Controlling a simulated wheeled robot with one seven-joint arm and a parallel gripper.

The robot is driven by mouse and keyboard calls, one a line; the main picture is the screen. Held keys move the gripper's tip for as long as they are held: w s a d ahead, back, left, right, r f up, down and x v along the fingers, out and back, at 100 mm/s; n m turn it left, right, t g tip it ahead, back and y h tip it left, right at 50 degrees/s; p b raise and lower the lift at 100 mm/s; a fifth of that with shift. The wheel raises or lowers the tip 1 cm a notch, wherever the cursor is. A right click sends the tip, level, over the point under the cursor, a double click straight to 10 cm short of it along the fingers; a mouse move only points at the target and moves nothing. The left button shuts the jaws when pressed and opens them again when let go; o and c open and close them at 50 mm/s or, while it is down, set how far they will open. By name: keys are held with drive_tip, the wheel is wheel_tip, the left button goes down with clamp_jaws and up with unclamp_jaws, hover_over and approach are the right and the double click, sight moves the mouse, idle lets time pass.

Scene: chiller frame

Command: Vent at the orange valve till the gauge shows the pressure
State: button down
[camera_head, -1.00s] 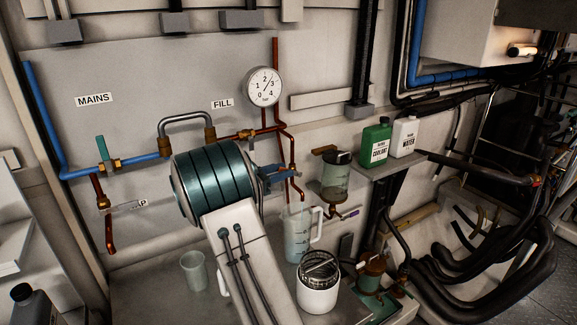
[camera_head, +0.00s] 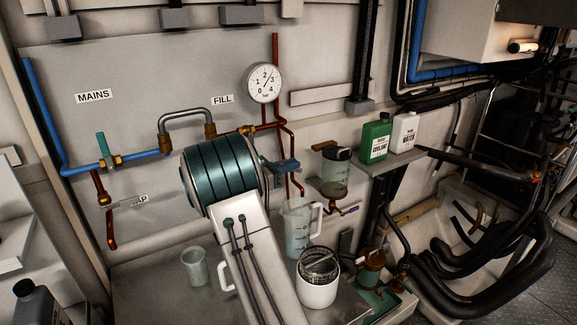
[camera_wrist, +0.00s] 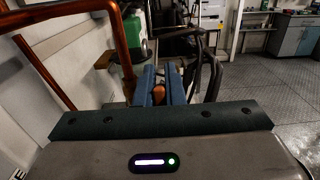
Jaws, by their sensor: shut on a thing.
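The orange valve (camera_wrist: 158,92) shows as a small orange piece between my gripper's blue fingers in the wrist view. My gripper (camera_head: 288,165) is shut on it, beside the copper pipe. In the head view the fingers and wrist hide the valve. The round white gauge (camera_head: 264,83) is marked 0 to 4 bar. Its thin needle points up and right, seemingly between 2 and 3; the exact reading is too small to tell. A clear measuring jug (camera_head: 297,232) stands below the copper pipe's lower end.
A green coolant can (camera_head: 375,138) and white water can (camera_head: 403,132) stand on a shelf. A clear beaker (camera_head: 194,266) and a white pot (camera_head: 318,280) stand near my arm. A lever with a teal handle (camera_head: 102,146) is on the blue mains pipe. Black hoses (camera_head: 500,255) lie at right.

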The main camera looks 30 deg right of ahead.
drive_tip(key=shift+a+f+h+b, duration=0.35)
drive_tip(key=shift+f+h+b, duration=0.3)
drive_tip(key=shift+h+b, duration=0.8)
drive_tip(key=shift+a+f+h+b, duration=0.1)
drive_tip(key=shift+f+h+b, duration=0.15)
drive_tip(key=shift+h+b, duration=0.5)
drive_tip(key=shift+a+f+h+b, duration=0.15)
drive_tip(key=shift+h+b, duration=0.3)
drive_tip(key=shift+h, duration=0.45)
drive_tip(key=shift+f, duration=0.25)
drive_tip(key=c, duration=1.5)
unclamp_jaws()
drive_tip(key=shift+r, duration=0.1)
drive_tip(key=b+v, duration=0.1)
drive_tip(key=v, duration=0.6)
drive_tip(key=shift+w+a+f+b, duration=0.1)
drive_tip(key=shift+a+f+b, duration=0.05)
drive_tip(key=shift+f+b, duration=0.15)
drive_tip(key=shift+r, duration=0.1)
